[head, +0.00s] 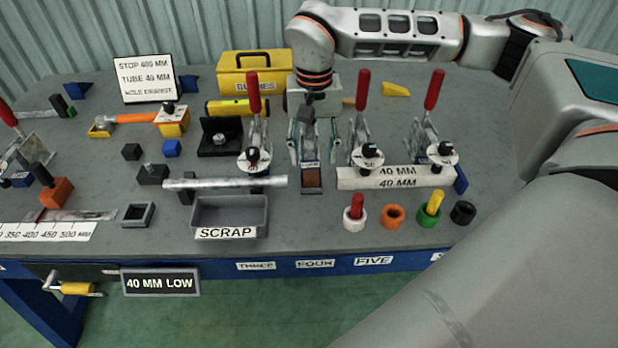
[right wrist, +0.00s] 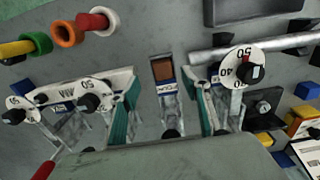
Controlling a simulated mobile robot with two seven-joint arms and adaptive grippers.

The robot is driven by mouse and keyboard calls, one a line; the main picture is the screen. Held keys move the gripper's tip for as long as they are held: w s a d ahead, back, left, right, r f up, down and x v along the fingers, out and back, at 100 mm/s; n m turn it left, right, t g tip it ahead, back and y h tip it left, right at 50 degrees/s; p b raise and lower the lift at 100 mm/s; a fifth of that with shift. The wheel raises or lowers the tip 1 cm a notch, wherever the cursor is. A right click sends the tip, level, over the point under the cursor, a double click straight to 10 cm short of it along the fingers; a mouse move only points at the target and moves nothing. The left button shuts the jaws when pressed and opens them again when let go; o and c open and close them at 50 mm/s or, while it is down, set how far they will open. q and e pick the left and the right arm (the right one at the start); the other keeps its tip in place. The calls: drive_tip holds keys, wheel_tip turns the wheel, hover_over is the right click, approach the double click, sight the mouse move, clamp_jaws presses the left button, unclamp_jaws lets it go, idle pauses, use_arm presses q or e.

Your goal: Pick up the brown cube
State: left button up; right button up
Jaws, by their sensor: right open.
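The brown cube (head: 312,178) sits in a small dark holder with a blue and white label, near the middle of the table. It also shows in the right wrist view (right wrist: 163,72), close ahead of the fingers and roughly centred between them. My right gripper (head: 314,158) is open and empty, pointing down just behind the cube in the head view. Its green-padded fingers stand apart, one on each side of the label, in the right wrist view (right wrist: 164,92). No contact with the cube shows. My left gripper is not in view.
Red-handled toggle clamps (head: 254,110) (head: 363,110) stand close on both sides of the right gripper. A grey scrap tray (head: 230,213) and a metal tube (head: 225,182) lie to the left. Coloured rings (head: 392,216) stand front right. A yellow case (head: 254,75) is behind.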

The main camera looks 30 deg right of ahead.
sight(311, 181)
drive_tip(key=f, duration=0.5)
drive_tip(key=f+b, duration=0.1)
drive_tip(key=f, duration=0.1)
drive_tip(key=shift+s+a+f, duration=0.15)
drive_tip(key=shift+a+f, duration=0.05)
drive_tip(key=shift+a, duration=0.1)
drive_tip(key=c, duration=1.2)
